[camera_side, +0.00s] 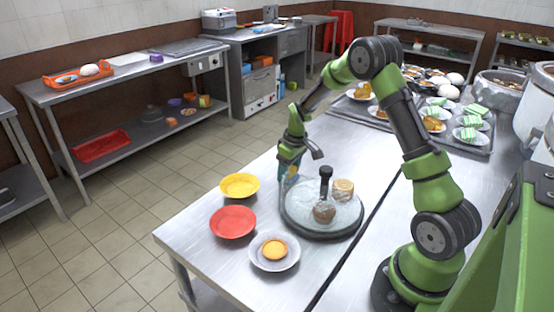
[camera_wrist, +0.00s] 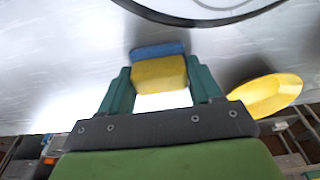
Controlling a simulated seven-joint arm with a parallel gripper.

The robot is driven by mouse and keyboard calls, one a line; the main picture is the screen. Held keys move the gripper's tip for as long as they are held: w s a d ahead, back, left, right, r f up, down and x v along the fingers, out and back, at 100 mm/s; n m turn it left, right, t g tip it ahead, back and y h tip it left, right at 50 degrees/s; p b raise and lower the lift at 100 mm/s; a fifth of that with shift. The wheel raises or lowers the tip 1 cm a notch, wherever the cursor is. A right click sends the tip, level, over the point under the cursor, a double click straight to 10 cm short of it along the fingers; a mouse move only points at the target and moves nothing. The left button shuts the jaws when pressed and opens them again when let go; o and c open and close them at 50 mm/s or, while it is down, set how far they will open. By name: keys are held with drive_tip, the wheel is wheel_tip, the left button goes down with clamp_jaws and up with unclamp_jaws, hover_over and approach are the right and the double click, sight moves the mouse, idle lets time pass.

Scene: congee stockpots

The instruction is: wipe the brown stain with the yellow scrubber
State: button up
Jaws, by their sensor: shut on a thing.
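The scrubber is a yellow sponge block (camera_wrist: 160,74) with a blue layer on its far side. My gripper (camera_wrist: 162,84) is shut on it, with a teal finger on each side in the wrist view. In the side view, my gripper (camera_side: 291,168) points down near the metal table, just left of a round grey tray; the scrubber is mostly hidden there. Whether the scrubber touches the table I cannot tell. I cannot make out the brown stain in either view.
The round tray (camera_side: 312,229) holds a black-handled item and brown food. A yellow plate (camera_side: 239,185), a red plate (camera_side: 233,222) and a white plate (camera_side: 259,262) with a tart stand to the left and front. Filled dishes and pots stand at the back right.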

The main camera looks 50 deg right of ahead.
sight(300, 168)
drive_tip(key=shift+a, duration=1.5)
drive_tip(key=shift+d, duration=5.05)
wheel_tip(300, 168, up, 8)
drive_tip(key=shift+r, duration=0.1)
